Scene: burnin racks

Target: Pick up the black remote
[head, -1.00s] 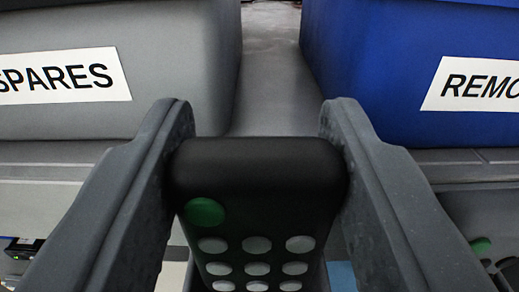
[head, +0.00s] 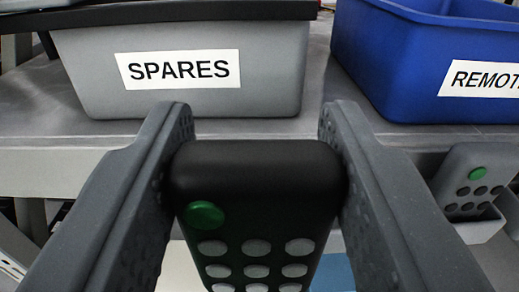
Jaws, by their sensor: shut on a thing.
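The black remote (head: 258,190) has a green button at its upper left and rows of grey buttons below. It is upright between the two grey fingers of my gripper (head: 258,165), which is shut on its sides. Its top end faces the shelf and its lower part runs out of the bottom of the head view. It is held in front of the shelf's front edge.
A grey bin (head: 190,95) labelled SPARES stands on the grey shelf (head: 320,115) at the left. A blue bin (head: 415,70), its label cut off after "REMOT", stands at the right. A grey remote (head: 472,180) sits in a holder below the shelf edge at the right.

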